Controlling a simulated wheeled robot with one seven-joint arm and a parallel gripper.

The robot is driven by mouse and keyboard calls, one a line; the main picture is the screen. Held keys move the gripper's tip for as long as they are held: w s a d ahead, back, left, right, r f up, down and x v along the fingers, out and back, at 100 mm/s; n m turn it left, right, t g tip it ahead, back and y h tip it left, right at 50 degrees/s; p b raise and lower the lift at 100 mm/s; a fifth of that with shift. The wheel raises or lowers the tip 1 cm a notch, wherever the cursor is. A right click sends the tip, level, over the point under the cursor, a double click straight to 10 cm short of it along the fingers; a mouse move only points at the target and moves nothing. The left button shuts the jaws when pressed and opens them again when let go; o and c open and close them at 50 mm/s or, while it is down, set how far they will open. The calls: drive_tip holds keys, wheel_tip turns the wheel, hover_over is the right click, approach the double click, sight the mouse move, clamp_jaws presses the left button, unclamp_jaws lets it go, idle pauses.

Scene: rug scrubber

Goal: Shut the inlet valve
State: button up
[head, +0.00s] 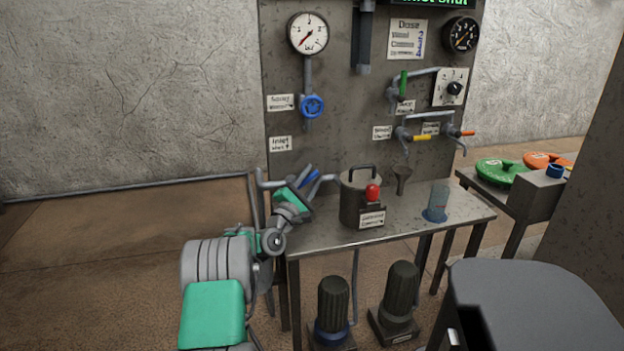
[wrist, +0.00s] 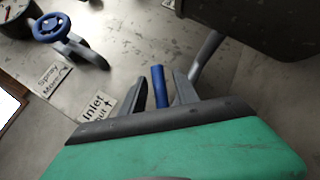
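The inlet valve's blue lever (head: 309,179) is at the left of the panel, on a grey pipe below the "Inlet" label (head: 280,143). In the wrist view the blue lever (wrist: 159,86) stands between the two dark fingers of my gripper (wrist: 161,80). A gap shows on each side of the lever, so the fingers look open around it and not closed on it. In the head view my gripper (head: 302,190) partly covers the valve. The valve body is mostly hidden.
A blue handwheel (head: 312,107) is above the inlet label. A dark pot (head: 356,205) with a red knob stands on the metal bench (head: 300,243), just right of my gripper. A display (head: 436,3) at the top, partly cut off, shows green text ending in "shut".

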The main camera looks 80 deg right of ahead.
sight(308, 181)
drive_tip(key=v, duration=0.5)
drive_tip(key=shift+w+a+f, duration=0.1)
drive_tip(key=shift+w, duration=0.05)
drive_tip(key=w+a, duration=0.1)
drive_tip(key=a, duration=0.2)
drive_tip(key=w+a+b, duration=0.1)
drive_tip(key=a, duration=0.2)
drive_tip(key=w+a, duration=0.1)
drive_tip(key=a, duration=0.2)
drive_tip(key=shift+w+a, duration=0.2)
drive_tip(key=shift+a, duration=0.15)
drive_tip(key=shift+w+a+b, duration=0.25)
drive_tip(key=shift+a+b, duration=0.35)
drive_tip(key=shift+a, duration=0.1)
